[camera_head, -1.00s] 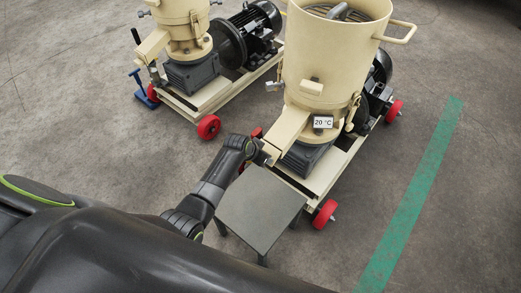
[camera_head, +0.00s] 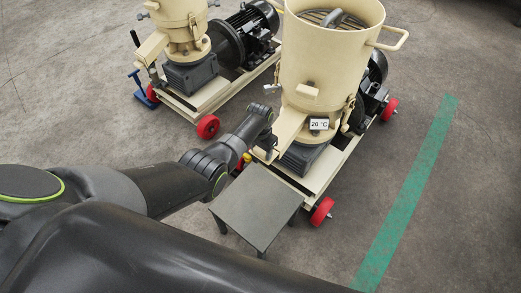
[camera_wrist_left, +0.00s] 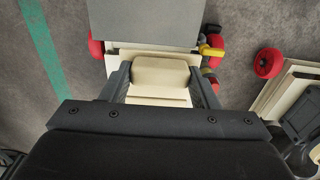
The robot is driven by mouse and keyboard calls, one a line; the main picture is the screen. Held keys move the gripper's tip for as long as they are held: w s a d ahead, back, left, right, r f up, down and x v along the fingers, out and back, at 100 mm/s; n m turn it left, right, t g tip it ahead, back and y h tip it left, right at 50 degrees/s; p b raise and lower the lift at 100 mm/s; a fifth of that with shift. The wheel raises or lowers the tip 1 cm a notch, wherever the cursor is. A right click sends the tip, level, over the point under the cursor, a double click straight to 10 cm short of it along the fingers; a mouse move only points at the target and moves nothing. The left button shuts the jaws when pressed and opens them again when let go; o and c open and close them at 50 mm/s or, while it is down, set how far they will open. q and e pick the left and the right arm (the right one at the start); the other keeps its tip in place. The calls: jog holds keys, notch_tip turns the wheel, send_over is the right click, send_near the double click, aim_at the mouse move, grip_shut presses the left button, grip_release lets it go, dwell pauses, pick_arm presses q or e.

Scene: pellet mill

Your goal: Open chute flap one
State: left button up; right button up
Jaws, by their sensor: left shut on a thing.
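The near pellet mill (camera_head: 325,70) is cream, with a cream chute (camera_head: 288,126) sloping down to the left. The chute flap (camera_wrist_left: 160,72) shows in the left wrist view as a cream, rounded block between my two dark fingers. My left gripper (camera_wrist_left: 161,80) is shut on it, one finger at each side. In the head view my left gripper (camera_head: 267,142) is at the chute's lower end, mostly hidden by my wrist, so the flap's angle cannot be told there. My right gripper is not in view.
A grey table (camera_head: 256,207) stands just below the chute end. A yellow handle (camera_wrist_left: 210,50) and a red wheel (camera_wrist_left: 268,63) are close by. A second mill (camera_head: 180,32) stands at the back left. Floor is free around the green line (camera_head: 412,185).

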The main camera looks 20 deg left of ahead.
aim_at(261, 150)
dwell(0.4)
pick_arm(q)
jog(key=o, duration=1.4)
notch_tip(261, 150, up, 7)
jog(key=p, duration=0.2)
jog(key=shift+p, duration=0.3)
jog(key=r, duration=0.5)
jog(key=r+p, duration=0.1)
jog(key=r, duration=0.4)
jog(key=shift+s+a+r, duration=0.1)
jog(key=shift+s+r, duration=0.1)
jog(key=shift+f, duration=0.15)
